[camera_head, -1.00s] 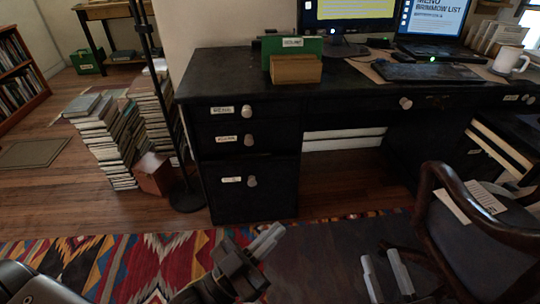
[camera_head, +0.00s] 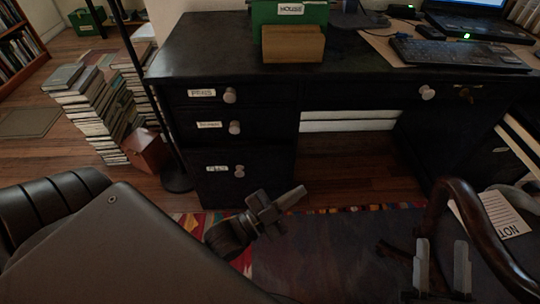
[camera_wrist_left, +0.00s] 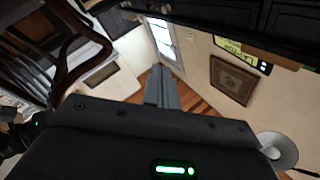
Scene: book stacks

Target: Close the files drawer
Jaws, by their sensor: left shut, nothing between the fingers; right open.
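The black desk's left pedestal has three labelled drawers; the bottom one (camera_head: 262,178) has a small label that seems to read as files, and a round knob (camera_head: 239,171). I cannot tell whether it is flush or slightly out. My left gripper (camera_head: 292,196) is shut and empty, in front of that drawer's lower right side in the picture, apart from the knob. Its shut fingers also show in the left wrist view (camera_wrist_left: 160,88). My right gripper (camera_head: 441,268) is open and empty, in front of the chair.
A wooden chair (camera_head: 470,200) with a paper stands at right. Behind it a pale-edged drawer or shelf (camera_head: 518,142) seems to stick out of the right pedestal. A lamp pole (camera_head: 150,85) and book stacks (camera_head: 92,110) stand left. Rug and the kneehole floor (camera_head: 345,165) are open.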

